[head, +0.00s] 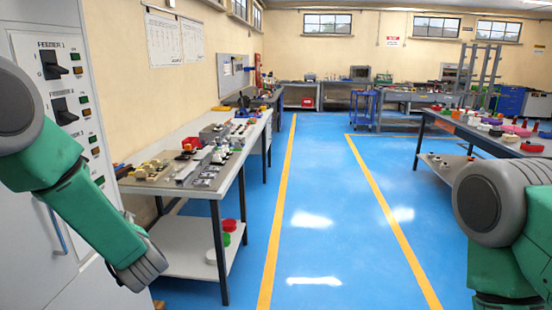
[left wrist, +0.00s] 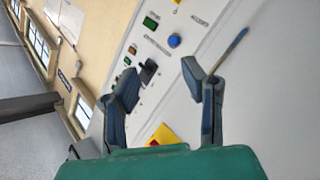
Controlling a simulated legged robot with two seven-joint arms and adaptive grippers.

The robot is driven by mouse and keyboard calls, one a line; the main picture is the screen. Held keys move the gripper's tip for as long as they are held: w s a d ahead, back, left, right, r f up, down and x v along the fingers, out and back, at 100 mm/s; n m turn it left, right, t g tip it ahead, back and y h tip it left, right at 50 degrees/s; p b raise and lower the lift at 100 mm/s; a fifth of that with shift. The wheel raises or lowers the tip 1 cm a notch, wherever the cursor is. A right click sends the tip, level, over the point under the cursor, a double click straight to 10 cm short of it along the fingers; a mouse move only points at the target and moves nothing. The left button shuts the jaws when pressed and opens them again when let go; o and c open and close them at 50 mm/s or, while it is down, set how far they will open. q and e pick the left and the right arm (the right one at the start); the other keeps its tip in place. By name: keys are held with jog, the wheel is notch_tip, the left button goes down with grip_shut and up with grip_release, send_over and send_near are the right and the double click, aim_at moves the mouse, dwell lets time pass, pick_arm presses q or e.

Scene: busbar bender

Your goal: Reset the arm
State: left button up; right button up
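My left arm (head: 90,215) comes in from the left in the head view, bent down in front of a pale cabinet (head: 30,230). Its gripper is out of that view. In the left wrist view my left gripper (left wrist: 160,78) is open, with its two dark fingers apart and nothing between them. Behind the fingers is the cabinet's panel, with a blue button (left wrist: 174,40), a green button (left wrist: 151,22) and a black switch (left wrist: 148,70). My right arm (head: 510,225) shows at the right edge of the head view. Its gripper is not visible.
A workbench (head: 228,172) with several parts stands along the left wall. Another table (head: 455,127) holds items at right. The blue floor (head: 325,215) between them is clear.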

pick_arm(q)
jog(key=s+d+f+m+g+h+b, duration=0.1)
jog(key=s+d+f+m+h, duration=0.25)
jog(key=s+f, duration=0.4)
jog(key=s+d+f+m+g+h+b, duration=0.15)
jog(key=s+f+m, duration=0.3)
jog(key=f, duration=0.55)
jog(key=s+d+f+m+g+h+b, duration=0.1)
jog(key=s+d+f+m+g+h, duration=0.1)
jog(key=s+d+f+m+h, duration=0.4)
pick_arm(e)
notch_tip(320, 180, down, 6)
jog(key=shift+s+r+b, duration=0.1)
jog(key=shift+b, duration=0.85)
jog(key=shift+c, duration=0.7)
pick_arm(q)
jog(key=s+f+m+g, duration=0.2)
jog(key=s+f+g, duration=0.1)
jog(key=s, duration=0.9)
jog(key=s+f+m+g, duration=0.1)
jog(key=s+f+g, duration=0.2)
jog(key=s, duration=0.9)
notch_tip(320, 180, down, 3)
jog(key=shift+s+f+m+g, duration=0.15)
jog(key=shift+m+g, duration=0.2)
jog(key=shift+m, duration=0.05)
pick_arm(e)
jog(key=shift+a, duration=0.1)
